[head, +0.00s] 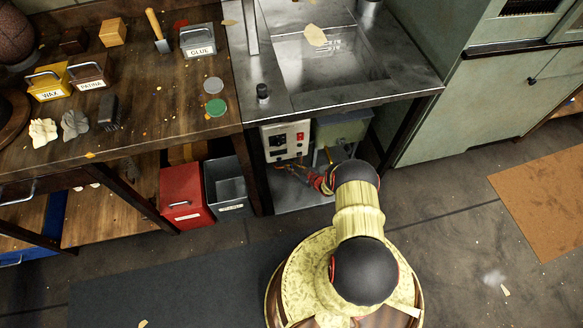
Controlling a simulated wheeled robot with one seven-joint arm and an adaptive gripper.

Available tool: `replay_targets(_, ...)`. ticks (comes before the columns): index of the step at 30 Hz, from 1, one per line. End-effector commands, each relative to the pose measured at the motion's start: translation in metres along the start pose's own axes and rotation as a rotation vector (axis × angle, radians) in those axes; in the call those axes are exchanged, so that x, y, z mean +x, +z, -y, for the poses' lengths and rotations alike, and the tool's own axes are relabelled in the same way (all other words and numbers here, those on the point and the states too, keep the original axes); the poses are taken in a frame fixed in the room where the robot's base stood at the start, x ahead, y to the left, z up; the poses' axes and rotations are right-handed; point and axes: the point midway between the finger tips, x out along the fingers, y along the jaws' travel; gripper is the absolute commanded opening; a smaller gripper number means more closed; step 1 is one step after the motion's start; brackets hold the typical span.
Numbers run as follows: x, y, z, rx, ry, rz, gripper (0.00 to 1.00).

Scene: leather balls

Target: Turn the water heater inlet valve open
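A pale box with a dark panel and red switches (287,140), which looks like the water heater, sits under the steel sink counter. I cannot make out the inlet valve; the area below the box is dark and cluttered with thin reddish parts. My arm reaches in under the counter from the front. My gripper (298,173) is at its end, just below the box, small and partly lost among the reddish parts. I cannot tell whether its fingers are open or touching anything.
The sink counter (415,84) overhangs the work area, with a dark leg (393,135) at right. A greenish container (343,128) stands beside the box. A red bin (186,192) and a grey bin (228,188) stand left. The floor at right is mostly clear.

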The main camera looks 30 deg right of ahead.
Motion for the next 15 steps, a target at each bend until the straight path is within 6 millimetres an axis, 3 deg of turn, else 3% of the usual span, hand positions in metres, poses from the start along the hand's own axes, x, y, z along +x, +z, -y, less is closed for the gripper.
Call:
replay_targets(3, -0.0002, -0.0002, 0.0, 0.0, 0.0, 0.0, 0.27)
replay_targets(15, -0.0004, 0.0, 0.0002, 0.0, 0.0, 0.0, 0.04)
